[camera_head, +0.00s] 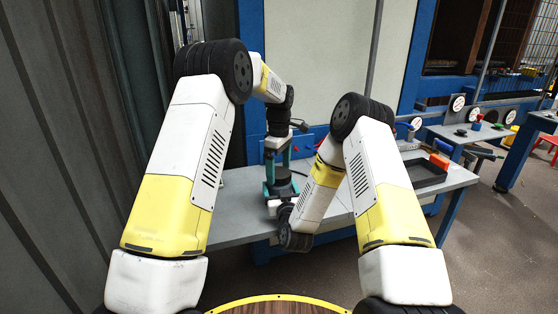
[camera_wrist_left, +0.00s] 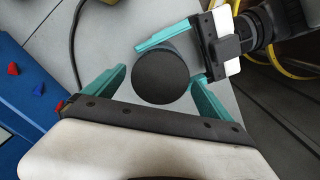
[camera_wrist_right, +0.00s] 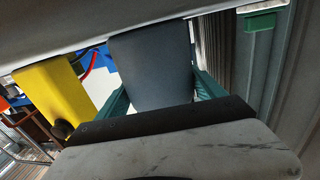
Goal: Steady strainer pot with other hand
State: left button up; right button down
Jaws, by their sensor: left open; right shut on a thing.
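The strainer pot, a dark round cylinder (camera_head: 283,175), stands on the grey workbench (camera_head: 235,205). In the left wrist view its round dark top (camera_wrist_left: 163,78) faces me. My right gripper (camera_wrist_left: 168,62) is shut on it, with a teal finger on either side; the right wrist view shows its dark side (camera_wrist_right: 152,68) between those fingers. My left gripper (camera_head: 277,166) is open above the pot, its teal fingers spread wider than the pot. In the left wrist view a clear gap shows between the pot and the left finger. Its contents cannot be told.
A black tray (camera_head: 425,172) and an orange item (camera_head: 438,160) are on the right part of the bench. A blue-framed pale panel (camera_head: 325,60) stands behind it, with small red parts low on the frame. A corrugated grey wall (camera_head: 60,130) is close on the left.

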pick_arm(q)
jog(key=shift+f, duration=0.3)
jog(key=c, duration=1.4)
jog(key=m, duration=0.5)
jog(key=shift+m, duration=0.4)
jog(key=shift+c, duration=0.2)
jog(key=m, duration=1.3)
jog(key=shift+m, duration=0.4)
jog(key=m, duration=0.4)
jog(key=shift+m, duration=0.4)
jog(key=o, duration=1.5)
